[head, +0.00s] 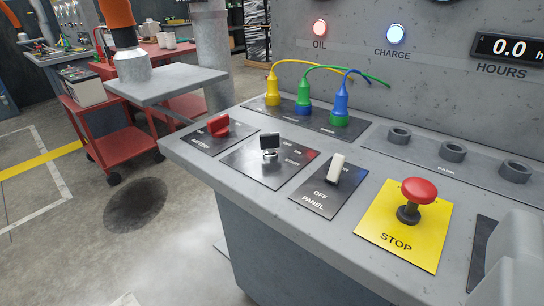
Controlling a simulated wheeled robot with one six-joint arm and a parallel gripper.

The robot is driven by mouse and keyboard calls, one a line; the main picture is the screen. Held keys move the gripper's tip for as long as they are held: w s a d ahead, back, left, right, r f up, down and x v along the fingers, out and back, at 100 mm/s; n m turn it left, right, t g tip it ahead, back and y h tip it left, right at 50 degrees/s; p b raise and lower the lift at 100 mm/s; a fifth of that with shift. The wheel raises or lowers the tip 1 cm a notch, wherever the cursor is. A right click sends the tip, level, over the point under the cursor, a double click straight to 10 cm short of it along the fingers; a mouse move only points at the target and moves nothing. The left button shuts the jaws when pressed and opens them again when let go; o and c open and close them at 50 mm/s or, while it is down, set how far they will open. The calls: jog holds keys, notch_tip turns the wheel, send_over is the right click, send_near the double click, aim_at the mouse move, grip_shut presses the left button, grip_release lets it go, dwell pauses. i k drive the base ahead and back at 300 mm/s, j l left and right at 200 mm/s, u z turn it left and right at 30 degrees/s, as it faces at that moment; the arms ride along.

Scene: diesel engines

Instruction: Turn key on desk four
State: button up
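The key (269,141) has a dark, flat head and stands upright in a silver lock on a black label plate (256,165) on the desk. The grey desk (376,205) slopes across the middle of the view. A light grey rounded shape (514,272) fills the bottom right corner and may be part of my gripper. It is well to the right of the key and apart from it. No fingertips show clearly, and no desk number is visible.
A red rotary switch (218,125) is left of the key. A white PANEL switch (336,168) and a red STOP button (419,192) are right. Yellow, green and blue plugs (304,107) stand behind. A grey tabletop (165,82) and red cart (115,140) are left. Floor at lower left is clear.

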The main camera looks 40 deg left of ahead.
aim_at(271, 141)
jog(key=j, duration=1.65)
jog(key=k, duration=0.05)
